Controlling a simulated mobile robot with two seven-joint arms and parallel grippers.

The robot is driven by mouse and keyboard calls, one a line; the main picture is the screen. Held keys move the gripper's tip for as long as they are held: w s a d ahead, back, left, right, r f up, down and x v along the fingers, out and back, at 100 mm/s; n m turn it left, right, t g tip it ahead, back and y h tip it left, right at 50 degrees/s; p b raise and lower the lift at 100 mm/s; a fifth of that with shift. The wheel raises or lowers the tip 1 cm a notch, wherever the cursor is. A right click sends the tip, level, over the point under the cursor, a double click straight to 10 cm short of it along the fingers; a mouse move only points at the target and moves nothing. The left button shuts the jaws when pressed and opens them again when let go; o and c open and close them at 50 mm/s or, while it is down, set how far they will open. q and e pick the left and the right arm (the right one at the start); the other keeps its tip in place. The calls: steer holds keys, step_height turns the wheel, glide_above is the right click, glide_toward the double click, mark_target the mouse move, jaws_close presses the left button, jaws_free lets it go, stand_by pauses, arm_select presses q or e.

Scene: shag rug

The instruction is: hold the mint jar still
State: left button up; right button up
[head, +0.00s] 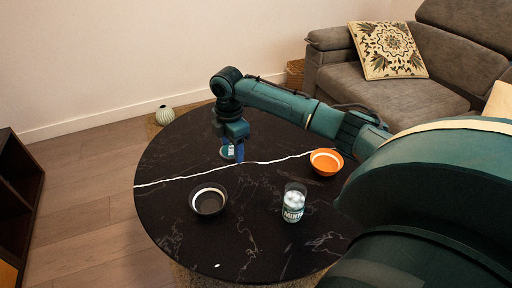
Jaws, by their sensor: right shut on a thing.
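The mint jar (293,203) is a clear glass with a dark label and white contents. It stands upright on the round black table (260,238), at the front right. My right gripper (232,152) points down over the back of the table and is shut on a small pale and teal thing (227,152), mostly hidden by the fingers. It is behind and left of the jar, apart from it. I cannot tell whether the held thing touches the table. My left gripper is not in view.
A black bowl (208,199) is left of the jar, and an orange bowl (326,162) is at the table's right. A white line crosses the tabletop. A grey sofa (345,75) stands behind; a pale round vase (165,115) sits on the floor.

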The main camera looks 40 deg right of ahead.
steer(key=d+f+n+p, duration=0.1)
steer(key=d+n, duration=0.2)
steer(key=d, duration=0.1)
steer(key=b, duration=0.2)
glide_above(247, 176)
steer(key=shift+n, duration=0.4)
step_height(247, 176, down, 6)
steer(key=shift+w+r, duration=0.1)
steer(key=shift+r, duration=0.05)
step_height(247, 176, down, 4)
steer(key=shift+f+b, duration=0.25)
steer(key=shift+b, duration=0.85)
steer(key=shift+f, duration=0.3)
steer(key=shift+r, duration=0.1)
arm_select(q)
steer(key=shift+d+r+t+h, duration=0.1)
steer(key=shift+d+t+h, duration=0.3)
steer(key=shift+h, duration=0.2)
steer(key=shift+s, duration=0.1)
arm_select(e)
steer(key=shift+f, duration=0.35)
